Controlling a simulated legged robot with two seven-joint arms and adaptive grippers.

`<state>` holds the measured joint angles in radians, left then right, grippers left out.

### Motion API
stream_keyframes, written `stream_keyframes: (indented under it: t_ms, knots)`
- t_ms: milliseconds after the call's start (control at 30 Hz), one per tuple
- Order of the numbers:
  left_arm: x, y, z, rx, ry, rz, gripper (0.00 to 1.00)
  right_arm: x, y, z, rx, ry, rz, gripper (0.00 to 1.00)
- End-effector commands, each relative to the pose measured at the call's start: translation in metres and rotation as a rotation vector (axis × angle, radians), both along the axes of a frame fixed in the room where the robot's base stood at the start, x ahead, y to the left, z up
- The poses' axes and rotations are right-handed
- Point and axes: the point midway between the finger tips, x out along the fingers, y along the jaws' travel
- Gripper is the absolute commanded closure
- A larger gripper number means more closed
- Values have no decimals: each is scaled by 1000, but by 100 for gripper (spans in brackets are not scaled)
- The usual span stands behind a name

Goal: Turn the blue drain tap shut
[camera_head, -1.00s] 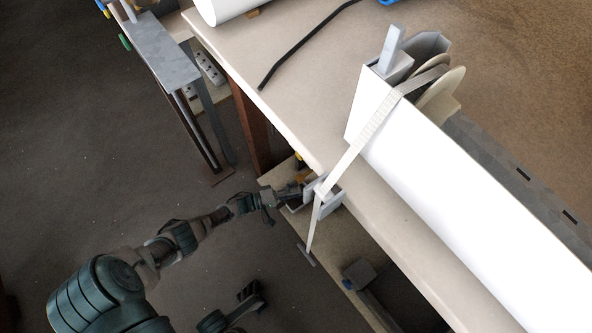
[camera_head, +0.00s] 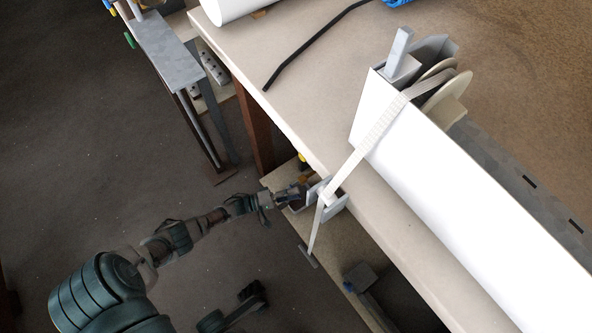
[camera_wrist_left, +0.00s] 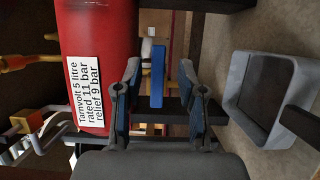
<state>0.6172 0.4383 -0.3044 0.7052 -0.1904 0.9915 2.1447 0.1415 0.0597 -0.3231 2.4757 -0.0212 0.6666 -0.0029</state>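The blue drain tap (camera_wrist_left: 158,76) shows in the left wrist view as an upright blue bar under the red tank (camera_wrist_left: 97,50), which has a white label. My left gripper (camera_wrist_left: 160,75) is open, its two fingers on either side of the bar with a visible gap on each side. In the head view my left gripper (camera_head: 294,196) reaches in under the bench edge; the tap and tank are hidden there. A dark part of my body at the bottom of the head view may be my right gripper (camera_head: 250,293); its fingers are too unclear to read.
A grey open bin (camera_wrist_left: 262,95) stands close on the right in the wrist view. Yellow fittings (camera_wrist_left: 20,62) and pipes are at left. Above, the bench top (camera_head: 310,100) bears a long white profile (camera_head: 470,200) with a strap (camera_head: 365,145) hanging over the edge.

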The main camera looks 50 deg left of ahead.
Motion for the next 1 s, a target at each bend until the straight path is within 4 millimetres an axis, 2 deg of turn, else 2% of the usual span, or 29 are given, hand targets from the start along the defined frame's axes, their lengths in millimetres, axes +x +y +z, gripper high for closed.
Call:
stream_keyframes:
  t_ms: [200,433,600,1000]
  knots:
    - [-45,25,-3,1,4,1,60,0,1,1,0,-1,-1,60]
    - [-81,44,-3,0,5,3,60,0,0,1,0,-1,-1,60]
    - [-91,49,-3,-2,3,3,60,0,0,1,1,-2,-1,60]
    - [-91,50,-3,-2,3,3,60,4,0,-1,0,3,-1,60]
